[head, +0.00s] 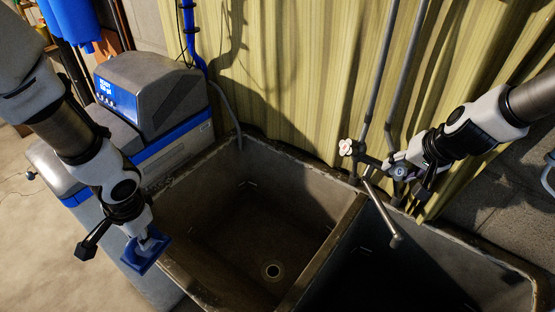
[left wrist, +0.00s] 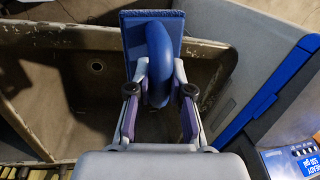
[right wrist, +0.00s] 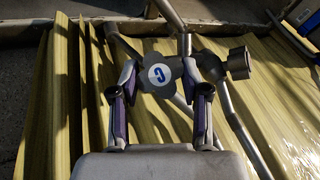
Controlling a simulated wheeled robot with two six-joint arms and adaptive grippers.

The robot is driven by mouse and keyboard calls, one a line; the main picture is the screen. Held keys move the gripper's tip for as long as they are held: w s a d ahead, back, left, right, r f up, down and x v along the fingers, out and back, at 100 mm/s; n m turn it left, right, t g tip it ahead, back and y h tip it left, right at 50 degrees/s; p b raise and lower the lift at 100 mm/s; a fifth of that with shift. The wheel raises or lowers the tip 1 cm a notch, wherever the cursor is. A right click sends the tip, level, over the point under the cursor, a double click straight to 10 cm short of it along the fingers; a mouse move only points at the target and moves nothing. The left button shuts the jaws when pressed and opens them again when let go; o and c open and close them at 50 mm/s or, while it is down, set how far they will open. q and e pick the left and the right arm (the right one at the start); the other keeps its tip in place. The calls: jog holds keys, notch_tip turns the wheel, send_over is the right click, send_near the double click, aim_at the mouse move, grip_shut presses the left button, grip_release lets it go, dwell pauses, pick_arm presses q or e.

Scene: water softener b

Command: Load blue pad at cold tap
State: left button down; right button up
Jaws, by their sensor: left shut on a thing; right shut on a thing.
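My left gripper (head: 146,236) is shut on the handle of a blue pad (head: 150,256), at the near left rim of the sink. In the left wrist view the arched handle sits between the fingers, and the flat blue pad (left wrist: 133,20) extends beyond it. My right gripper (head: 410,163) is shut on the cold tap (head: 399,172), whose round knob (right wrist: 160,75) shows a blue letter on a white disc in the right wrist view. The tap's spout (head: 382,212) points over the right basin.
The double sink has a left basin (head: 215,205) and a right basin (head: 350,285), both seemingly empty. A second tap knob (head: 346,147) is left of the cold tap. A grey and blue water softener (head: 150,90) stands at the left. Wavy yellow panelling (head: 290,70) is behind.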

jog(key=o, duration=1.1)
jog(key=shift+w, duration=0.15)
jog(key=shift+o, duration=0.2)
jog(key=v, duration=1.2)
jog(key=shift+w, duration=0.1)
